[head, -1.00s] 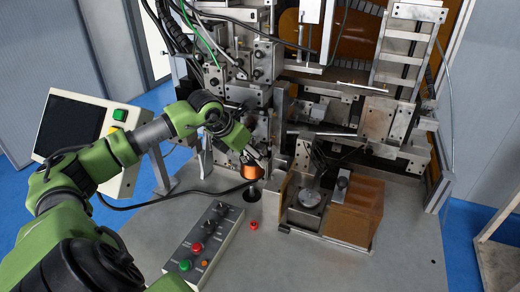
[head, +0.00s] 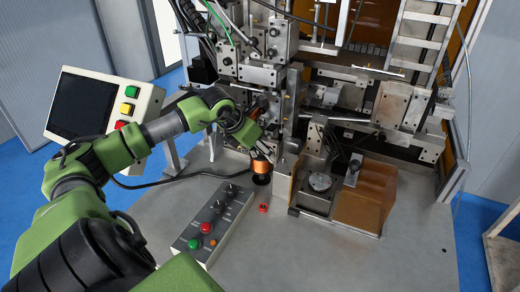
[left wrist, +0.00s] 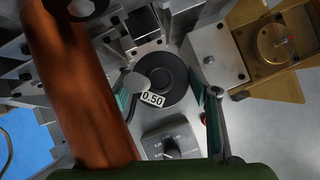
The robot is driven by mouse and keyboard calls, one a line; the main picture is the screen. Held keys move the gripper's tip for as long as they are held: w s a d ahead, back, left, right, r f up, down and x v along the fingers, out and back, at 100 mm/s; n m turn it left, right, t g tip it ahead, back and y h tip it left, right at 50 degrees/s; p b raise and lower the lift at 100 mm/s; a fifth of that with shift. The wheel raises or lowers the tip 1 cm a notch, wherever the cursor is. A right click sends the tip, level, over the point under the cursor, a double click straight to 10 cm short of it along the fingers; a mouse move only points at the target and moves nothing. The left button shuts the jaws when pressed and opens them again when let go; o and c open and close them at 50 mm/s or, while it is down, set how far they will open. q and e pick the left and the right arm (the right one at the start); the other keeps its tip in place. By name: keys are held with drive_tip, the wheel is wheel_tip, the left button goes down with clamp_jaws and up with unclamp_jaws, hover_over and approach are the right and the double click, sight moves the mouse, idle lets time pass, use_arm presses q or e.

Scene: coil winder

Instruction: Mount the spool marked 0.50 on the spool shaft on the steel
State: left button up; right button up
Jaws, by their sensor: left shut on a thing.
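The spool is wound in copper-orange (head: 261,167) and stands upright at the tip of my left gripper (head: 256,147) in the head view. In the left wrist view its black round top (left wrist: 163,78) carries a white 0.50 tag (left wrist: 152,99). My left gripper (left wrist: 170,97) has one finger on each side of it and is shut on the spool. A dark round base (head: 261,180) shows directly below the spool on the steel deck (head: 330,258). I cannot tell whether they touch, and no shaft shows. My right gripper is not in view.
A button box (head: 211,220) with a dial stands in front of the spool, with a small red part (head: 263,208) beside it. The machine frame rises close behind. A brown clear-walled guard (head: 365,200) stands to the right. A large copper-coloured cylinder (left wrist: 80,90) fills the wrist view's left.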

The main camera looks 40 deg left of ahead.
use_arm(q)
drive_tip(key=shift+r, duration=0.15)
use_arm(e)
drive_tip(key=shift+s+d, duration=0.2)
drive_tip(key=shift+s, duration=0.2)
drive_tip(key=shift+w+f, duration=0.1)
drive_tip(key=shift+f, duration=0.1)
use_arm(q)
drive_tip(key=shift+b, duration=0.4)
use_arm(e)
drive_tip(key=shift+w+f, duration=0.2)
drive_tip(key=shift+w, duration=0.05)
use_arm(q)
drive_tip(key=shift+f, duration=0.2)
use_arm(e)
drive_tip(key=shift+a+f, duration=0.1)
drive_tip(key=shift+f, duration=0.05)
use_arm(q)
drive_tip(key=shift+f+b, duration=0.5)
drive_tip(key=shift+b, duration=0.15)
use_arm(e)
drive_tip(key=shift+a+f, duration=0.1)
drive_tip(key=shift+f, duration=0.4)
use_arm(q)
drive_tip(key=shift+f+b, duration=1.05)
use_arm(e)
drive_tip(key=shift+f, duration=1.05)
